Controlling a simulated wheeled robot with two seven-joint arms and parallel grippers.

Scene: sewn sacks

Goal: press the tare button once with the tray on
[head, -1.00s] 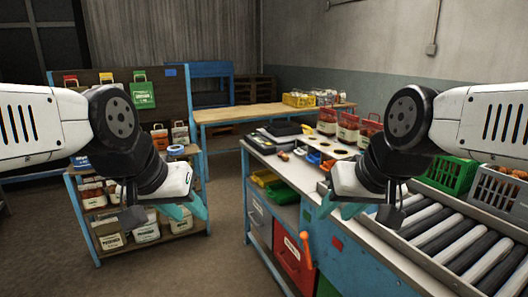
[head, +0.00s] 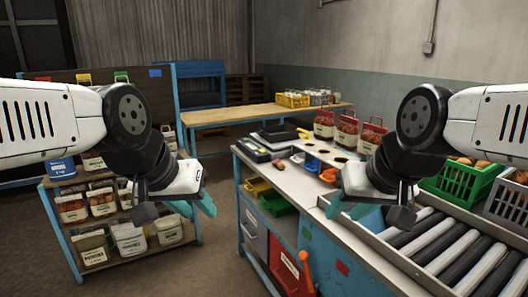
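A black device (head: 252,149) that looks like the scale lies at the far left corner of the grey bench. A dark flat tray-like piece (head: 279,131) is beside it, towards the back; I cannot tell whether it rests on the device. The tare button is too small to make out. My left gripper (head: 194,207) hangs left of the bench, in front of the shelf, with teal fingers apart and nothing between them. My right gripper (head: 349,208) is over the near part of the bench by the rollers, its teal fingers also apart and empty.
The grey bench top (head: 290,178) holds red-labelled sacks (head: 325,124) and small coloured bins. A roller conveyor (head: 440,245) and a green crate (head: 458,184) are at right. A shelf of sacks (head: 100,205) stands at left. Floor between shelf and bench is clear.

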